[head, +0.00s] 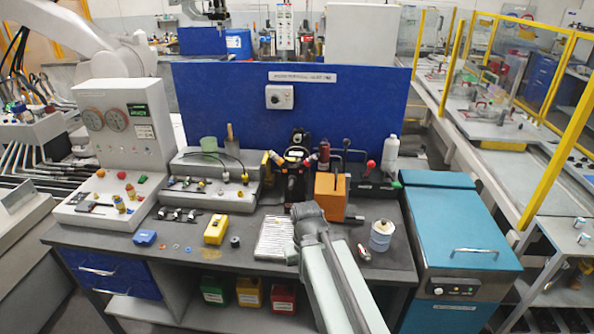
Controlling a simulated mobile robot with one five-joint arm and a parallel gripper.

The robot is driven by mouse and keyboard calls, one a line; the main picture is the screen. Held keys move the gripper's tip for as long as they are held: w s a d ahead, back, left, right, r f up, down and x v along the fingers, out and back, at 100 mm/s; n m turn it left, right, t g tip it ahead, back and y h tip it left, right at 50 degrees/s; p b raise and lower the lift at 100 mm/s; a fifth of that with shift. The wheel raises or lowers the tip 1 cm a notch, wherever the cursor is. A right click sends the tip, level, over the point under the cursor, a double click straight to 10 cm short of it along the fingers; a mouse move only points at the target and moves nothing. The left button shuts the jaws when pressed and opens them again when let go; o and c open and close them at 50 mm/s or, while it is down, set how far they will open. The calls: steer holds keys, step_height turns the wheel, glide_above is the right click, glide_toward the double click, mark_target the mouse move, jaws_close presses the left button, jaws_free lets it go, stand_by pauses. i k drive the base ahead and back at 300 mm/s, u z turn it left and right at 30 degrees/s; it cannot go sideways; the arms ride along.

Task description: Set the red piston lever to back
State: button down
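A lever with a round red knob (371,164) stands at the back right of the workbench, beside a white bottle. It is small here, and I cannot tell which way it is set. The grey links of my arm reach in from the bottom, right of centre.
An orange block (331,196) stands between the black shape and the red knob. A white bottle (390,154) is right of the knob, and a clear jar (381,235) is nearer. A blue panel (230,105) closes the back. A teal cabinet (455,215) adjoins on the right.

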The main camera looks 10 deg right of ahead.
mark_target(370, 165)
steer(key=u, duration=0.1)
steer(key=k, duration=0.5)
steer(key=u, duration=1.1)
steer(key=i, duration=1)
steer(key=z, duration=1.1)
